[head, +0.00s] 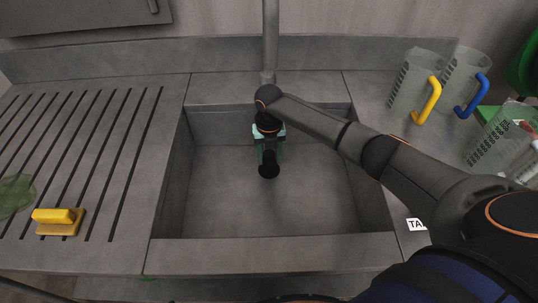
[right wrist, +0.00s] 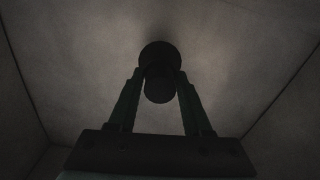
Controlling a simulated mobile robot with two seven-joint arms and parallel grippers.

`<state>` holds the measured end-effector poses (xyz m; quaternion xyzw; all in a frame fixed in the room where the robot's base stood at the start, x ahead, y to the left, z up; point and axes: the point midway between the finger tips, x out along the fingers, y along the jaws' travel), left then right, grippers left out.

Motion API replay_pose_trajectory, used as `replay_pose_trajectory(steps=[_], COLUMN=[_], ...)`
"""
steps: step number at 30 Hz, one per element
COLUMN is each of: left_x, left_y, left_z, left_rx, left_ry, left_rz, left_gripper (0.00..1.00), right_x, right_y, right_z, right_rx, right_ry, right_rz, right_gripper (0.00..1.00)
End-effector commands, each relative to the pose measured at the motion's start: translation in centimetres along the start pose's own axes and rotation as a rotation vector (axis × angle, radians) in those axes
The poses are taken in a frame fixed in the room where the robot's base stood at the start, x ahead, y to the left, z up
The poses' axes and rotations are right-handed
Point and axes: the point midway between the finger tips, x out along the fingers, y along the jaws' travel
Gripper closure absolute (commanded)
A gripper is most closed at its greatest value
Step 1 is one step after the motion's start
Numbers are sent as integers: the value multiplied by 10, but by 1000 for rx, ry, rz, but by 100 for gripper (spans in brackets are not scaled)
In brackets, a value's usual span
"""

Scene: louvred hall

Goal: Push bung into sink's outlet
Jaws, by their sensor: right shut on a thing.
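The grey sink basin (head: 318,205) fills the middle of the head view. My right gripper (head: 268,158) reaches down into it from the right and is shut on the black bung (head: 269,169). In the right wrist view the two fingers (right wrist: 160,76) close on the dark bung (right wrist: 160,92) from both sides. A wider dark round shape shows just beyond it against the basin floor. I cannot tell whether that is the bung's wider part or the sink's outlet. The outlet is not clearly visible, and contact with the floor cannot be told. My left gripper is out of view.
A tap column (head: 270,40) rises behind the basin. Clear jugs with yellow (head: 427,101) and blue (head: 472,97) handles stand at right. The basin floor around the gripper is clear.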

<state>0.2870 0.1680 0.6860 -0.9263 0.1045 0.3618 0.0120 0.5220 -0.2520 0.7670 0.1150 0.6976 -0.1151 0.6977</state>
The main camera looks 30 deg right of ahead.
Motion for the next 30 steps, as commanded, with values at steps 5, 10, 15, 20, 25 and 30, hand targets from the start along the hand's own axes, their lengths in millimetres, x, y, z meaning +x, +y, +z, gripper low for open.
replay_pose_trajectory(steps=[5, 10, 15, 20, 25, 30], left_x=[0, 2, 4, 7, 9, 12], left_y=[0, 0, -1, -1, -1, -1], left_z=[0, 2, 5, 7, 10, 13], left_rx=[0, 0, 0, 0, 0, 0], left_ry=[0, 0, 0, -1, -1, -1], left_rz=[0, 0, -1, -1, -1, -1], left_gripper=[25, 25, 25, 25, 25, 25], right_x=[0, 3, 9, 14, 21, 27], right_y=[0, 0, 0, 0, 0, 0], right_z=[0, 0, 0, 0, 0, 0], right_rx=[0, 0, 0, -1, 0, 0], right_ry=[0, 0, 1, 1, 0, 0], right_rz=[0, 0, 0, 0, 0, 0], right_gripper=[100, 100, 100, 100, 100, 100])
